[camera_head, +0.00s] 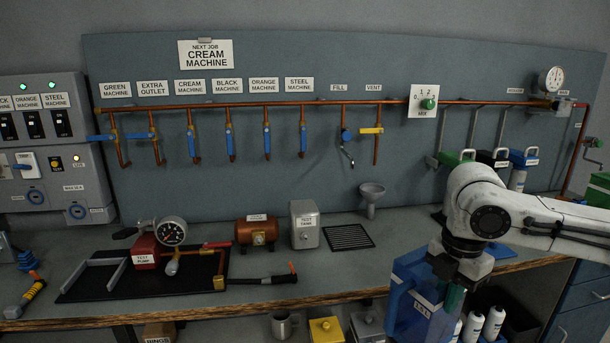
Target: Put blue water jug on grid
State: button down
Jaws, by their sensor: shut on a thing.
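The blue water jug (408,308) hangs in front of the bench's front edge, at the lower right of the head view. My gripper (452,290) is shut on it from above; the fingers are mostly hidden by the wrist and the jug. The jug's label faces me and its bottom runs out of the picture. The grid (348,236) is a dark slatted plate, flat on the bench top and empty. It lies to the left of and behind the jug, apart from it.
A grey funnel (371,196) stands behind the grid, and a grey test tank (305,225) stands left of it. A black-handled tool (262,279) lies on the bench (330,272) near the front. The bench top right in front of the grid is clear. White bottles (492,323) stand below, right of the jug.

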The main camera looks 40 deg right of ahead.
jog(key=w+a+f+m, duration=0.1)
jog(key=w, duration=0.1)
jog(key=w+a+f+m, duration=0.1)
jog(key=w+a+f, duration=0.1)
jog(key=w+a+f+m, duration=0.1)
jog(key=w+a+m, duration=0.1)
jog(key=shift+w+a+f, duration=0.2)
jog(key=shift+w+f, duration=0.15)
jog(key=shift+f, duration=0.05)
jog(key=w+a+f+m, duration=0.3)
jog(key=a+f+m, duration=0.15)
jog(key=a, duration=0.35)
jog(key=w+a+f+m, duration=0.2)
jog(key=a+f+m, duration=0.1)
jog(key=a+f, duration=0.4)
jog(key=w+a+f+m, duration=0.3)
jog(key=a+f+m, duration=0.1)
jog(key=a, duration=0.5)
notch_tip(320, 180, down, 10)
jog(key=s+a, duration=0.1)
jog(key=s, duration=0.1)
jog(key=shift+s+f, duration=0.15)
jog(key=shift+s, duration=0.05)
